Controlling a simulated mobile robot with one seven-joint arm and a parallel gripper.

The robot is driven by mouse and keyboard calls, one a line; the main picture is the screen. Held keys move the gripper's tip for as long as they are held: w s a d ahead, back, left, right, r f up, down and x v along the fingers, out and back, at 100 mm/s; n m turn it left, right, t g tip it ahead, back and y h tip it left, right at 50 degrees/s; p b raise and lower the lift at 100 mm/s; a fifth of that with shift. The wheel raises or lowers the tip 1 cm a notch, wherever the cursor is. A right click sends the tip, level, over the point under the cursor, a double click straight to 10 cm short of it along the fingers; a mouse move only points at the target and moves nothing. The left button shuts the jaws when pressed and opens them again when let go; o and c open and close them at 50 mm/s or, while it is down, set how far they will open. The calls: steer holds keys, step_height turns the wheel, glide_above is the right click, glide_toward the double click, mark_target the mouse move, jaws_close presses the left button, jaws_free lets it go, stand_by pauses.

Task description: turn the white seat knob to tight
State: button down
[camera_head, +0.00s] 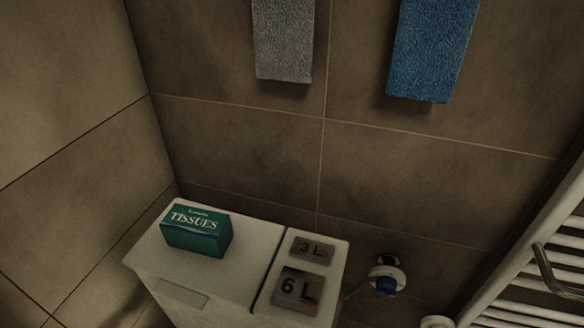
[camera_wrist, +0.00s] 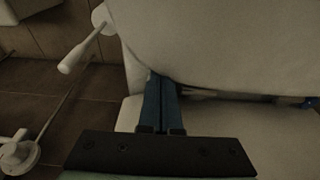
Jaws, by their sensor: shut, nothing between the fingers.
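My gripper (camera_wrist: 162,80) shows in the wrist view as two dark blue fingers side by side, shut with nothing held. Its tips are at the edge of a large white rounded surface (camera_wrist: 220,45), and I cannot tell whether they touch it. A white lever with a round end (camera_wrist: 78,54) is at the upper left, apart from the fingers. A white round fitting with a small handle (camera_wrist: 18,152) is at the lower left. I cannot tell which of these, if either, is the seat knob. My gripper is not in the head view.
The head view shows a white cistern (camera_head: 150,262) with a green tissue box (camera_head: 196,229) and 3 L and 6 L plates. A white and blue valve (camera_head: 387,278) is right of it. Grey (camera_head: 283,40) and blue (camera_head: 432,50) towels hang above. A white rack (camera_head: 530,270) stands at right.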

steer(key=shift+w+p+v, duration=0.2)
steer(key=shift+p+v, duration=0.7)
steer(key=shift+w+p+v, duration=0.2)
steer(key=shift+p+v, duration=0.7)
steer(key=shift+v, duration=0.05)
steer(key=shift+w+p+v, duration=0.2)
steer(key=shift+p+v, duration=0.7)
steer(key=shift+d+r, duration=0.2)
steer(key=shift+r, duration=0.1)
